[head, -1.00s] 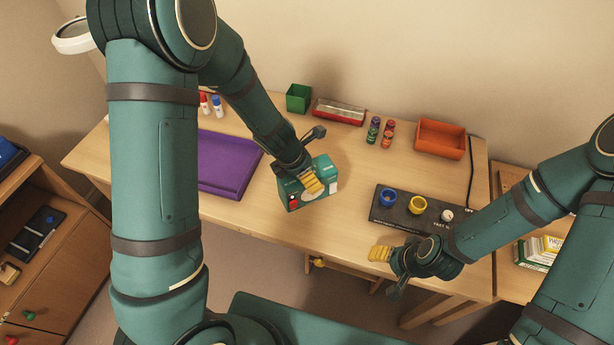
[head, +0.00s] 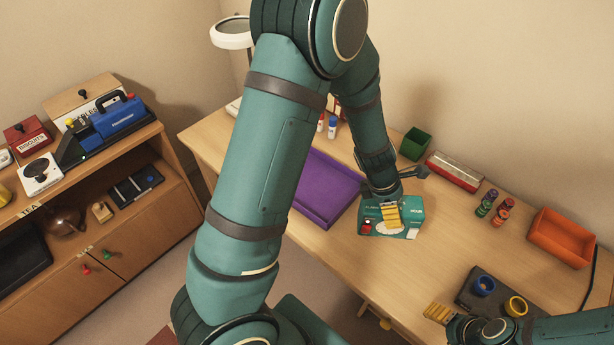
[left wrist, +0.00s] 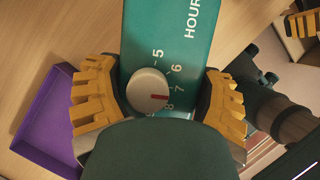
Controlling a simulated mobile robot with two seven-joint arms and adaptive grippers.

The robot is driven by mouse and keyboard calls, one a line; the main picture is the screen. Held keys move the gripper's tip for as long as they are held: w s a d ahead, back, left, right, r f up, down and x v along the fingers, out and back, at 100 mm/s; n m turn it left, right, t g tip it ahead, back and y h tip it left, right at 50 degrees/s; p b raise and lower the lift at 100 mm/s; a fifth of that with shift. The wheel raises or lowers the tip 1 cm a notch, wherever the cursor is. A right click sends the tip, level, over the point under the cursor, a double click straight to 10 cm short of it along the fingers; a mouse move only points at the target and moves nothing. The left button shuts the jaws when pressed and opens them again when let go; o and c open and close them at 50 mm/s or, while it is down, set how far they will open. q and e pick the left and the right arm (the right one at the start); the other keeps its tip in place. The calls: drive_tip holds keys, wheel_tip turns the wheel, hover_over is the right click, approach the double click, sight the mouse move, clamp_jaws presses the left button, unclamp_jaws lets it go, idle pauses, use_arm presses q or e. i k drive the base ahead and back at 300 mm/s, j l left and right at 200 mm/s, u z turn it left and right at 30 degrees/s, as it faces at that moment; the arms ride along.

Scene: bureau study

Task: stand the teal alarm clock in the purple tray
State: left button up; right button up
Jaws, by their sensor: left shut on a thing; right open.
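The teal alarm clock (head: 410,213) is a boxy teal block near the front of the desk, right of the purple tray. In the left wrist view its teal face (left wrist: 180,40) carries the word HOUR, numbers and a pale knob with a red mark. My left gripper (head: 390,214) is shut on it, with yellow fingers on both sides. I cannot tell whether the clock touches the desk. The purple tray (head: 326,190) looks empty where it shows; my left arm covers part of it. My right gripper (head: 438,314) is open at the desk's front edge.
A green box (head: 415,143), a red-rimmed case (head: 455,170), small bottles (head: 487,203) and an orange bin (head: 562,238) stand towards the wall. Bare desk lies between clock and orange bin.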

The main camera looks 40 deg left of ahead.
sight(321, 175)
drive_tip(key=i+j, duration=0.1)
drive_tip(key=j, duration=0.25)
drive_tip(key=i+j, duration=0.15)
drive_tip(key=j, duration=0.25)
drive_tip(key=i+j, duration=0.1)
drive_tip(key=j, duration=0.25)
drive_tip(key=i+j, duration=0.15)
drive_tip(key=j, duration=0.25)
